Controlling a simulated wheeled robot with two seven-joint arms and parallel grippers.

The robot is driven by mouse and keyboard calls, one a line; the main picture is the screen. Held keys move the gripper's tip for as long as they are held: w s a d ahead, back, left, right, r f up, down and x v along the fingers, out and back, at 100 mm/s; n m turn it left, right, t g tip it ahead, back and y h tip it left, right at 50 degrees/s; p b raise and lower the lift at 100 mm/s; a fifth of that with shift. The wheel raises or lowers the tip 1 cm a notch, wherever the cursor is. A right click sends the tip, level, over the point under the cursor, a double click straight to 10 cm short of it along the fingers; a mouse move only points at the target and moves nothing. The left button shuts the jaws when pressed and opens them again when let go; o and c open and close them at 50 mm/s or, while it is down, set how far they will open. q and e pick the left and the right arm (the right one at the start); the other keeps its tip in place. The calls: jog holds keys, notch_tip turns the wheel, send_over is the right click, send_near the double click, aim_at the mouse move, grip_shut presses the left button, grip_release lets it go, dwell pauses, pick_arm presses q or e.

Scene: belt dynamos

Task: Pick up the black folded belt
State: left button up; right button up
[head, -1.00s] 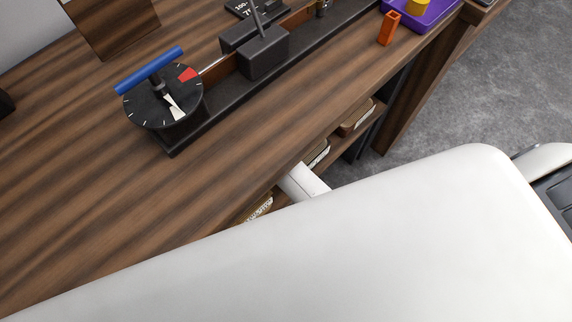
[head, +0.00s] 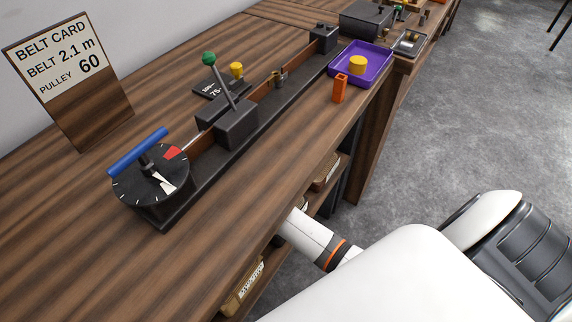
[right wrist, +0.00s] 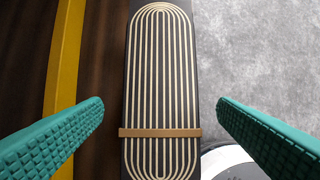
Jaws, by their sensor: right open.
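The black folded belt (right wrist: 160,70) fills the middle of the right wrist view. It is a long dark piece with nested cream loop lines and a tan band (right wrist: 160,132) around its lower part. My right gripper (right wrist: 161,108) is open, with one teal finger on each side of the belt. Gaps show between both fingers and the belt, and nothing is held. In the head view my white right arm reaches down beside the table edge, and its gripper and the belt are not clearly visible. My left gripper is not in view.
A black rig with a dial (head: 150,188) and lever (head: 222,85) stands on the wooden table (head: 60,240). A purple tray (head: 372,72), an orange block (head: 340,88) and a belt card (head: 68,70) are also there. Labelled boxes (head: 243,290) sit on shelves below. A yellow strip (right wrist: 66,60) runs left of the belt.

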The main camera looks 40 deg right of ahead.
jog(key=shift+w+d, duration=0.1)
jog(key=shift+d, duration=0.2)
jog(key=x, duration=0.2)
jog(key=b+x, duration=0.1)
jog(key=x, duration=0.1)
jog(key=shift+w+d+f, duration=0.1)
jog(key=shift+w+d, duration=0.05)
jog(key=shift+d, duration=0.25)
jog(key=shift+d+f, duration=0.2)
jog(key=shift+f, duration=0.2)
jog(key=shift+f, duration=0.25)
jog(key=shift+c, duration=0.5)
jog(key=c, duration=1.5)
jog(key=shift+w+r, duration=0.1)
jog(key=shift+w, duration=0.05)
jog(key=shift+c, duration=0.4)
jog(key=shift+r, duration=0.15)
